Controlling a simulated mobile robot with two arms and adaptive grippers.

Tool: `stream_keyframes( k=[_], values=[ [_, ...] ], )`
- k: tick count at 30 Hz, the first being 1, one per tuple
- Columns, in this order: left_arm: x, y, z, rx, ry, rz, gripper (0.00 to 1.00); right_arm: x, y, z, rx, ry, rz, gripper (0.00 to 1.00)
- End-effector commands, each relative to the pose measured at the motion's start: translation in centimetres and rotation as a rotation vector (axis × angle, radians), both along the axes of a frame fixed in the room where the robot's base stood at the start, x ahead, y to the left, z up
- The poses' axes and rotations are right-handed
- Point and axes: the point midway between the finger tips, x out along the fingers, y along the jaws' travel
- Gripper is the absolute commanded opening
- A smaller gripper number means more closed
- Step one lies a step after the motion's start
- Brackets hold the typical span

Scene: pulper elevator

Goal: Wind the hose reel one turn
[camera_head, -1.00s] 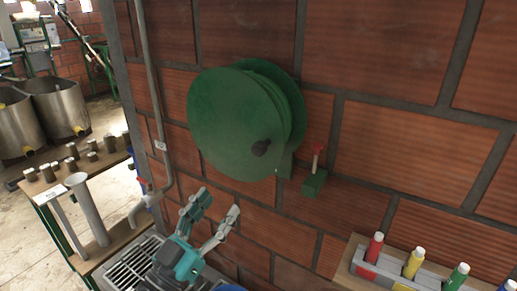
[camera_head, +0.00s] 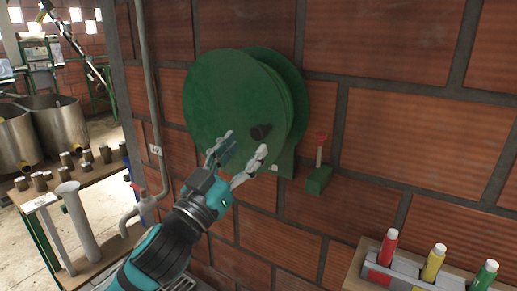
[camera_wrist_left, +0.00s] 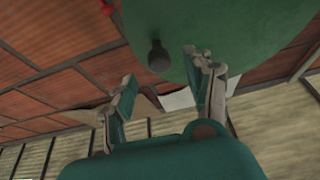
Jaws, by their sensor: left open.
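The green hose reel (camera_head: 222,95) is fixed to the brick wall, its round face towards me. A dark crank knob (camera_head: 261,132) sticks out low on the right side of that face. My left gripper (camera_head: 245,144) is open, its two fingers pointing up at the reel just below and left of the knob. In the left wrist view the reel (camera_wrist_left: 225,30) fills the top, and the knob (camera_wrist_left: 158,57) shows between and beyond the open fingers (camera_wrist_left: 160,68). Nothing is held, and I see no clear contact with the knob. My right gripper is not in view.
A green box with a red-tipped lever (camera_head: 319,178) is on the wall right of the reel. A pipe with a tap (camera_head: 156,150) runs down at left. A rack of coloured bottles (camera_head: 405,268) stands at lower right. A bench with metal cylinders (camera_head: 75,180) is at left.

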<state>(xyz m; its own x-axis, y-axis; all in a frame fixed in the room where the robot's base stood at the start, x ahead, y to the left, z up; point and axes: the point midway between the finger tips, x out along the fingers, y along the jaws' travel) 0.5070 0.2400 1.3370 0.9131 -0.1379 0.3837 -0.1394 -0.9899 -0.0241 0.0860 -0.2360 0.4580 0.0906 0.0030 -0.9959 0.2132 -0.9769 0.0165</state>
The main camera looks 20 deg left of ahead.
Motion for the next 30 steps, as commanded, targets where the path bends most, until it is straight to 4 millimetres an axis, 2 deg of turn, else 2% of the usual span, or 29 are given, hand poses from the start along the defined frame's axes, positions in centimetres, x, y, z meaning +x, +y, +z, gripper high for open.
stream_keyframes(
  k=[1, 3, 12, 23, 30],
  values=[
    [0.1, 0.0, -0.4, 0.006, -0.004, 0.003, 0.53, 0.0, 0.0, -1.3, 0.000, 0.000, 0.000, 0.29],
    [1.4, -0.1, 1.1, 0.002, 0.002, 0.004, 0.53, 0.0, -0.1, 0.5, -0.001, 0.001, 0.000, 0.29],
    [4.8, -0.7, 2.3, 0.002, 0.001, 0.003, 0.53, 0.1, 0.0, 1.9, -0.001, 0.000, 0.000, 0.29],
    [5.4, -0.8, 2.3, 0.003, 0.002, 0.002, 0.53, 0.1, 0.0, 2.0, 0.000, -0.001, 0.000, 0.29],
    [5.4, -0.8, 2.3, 0.003, 0.002, 0.002, 0.24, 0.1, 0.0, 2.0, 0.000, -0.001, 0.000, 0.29]
  ],
)
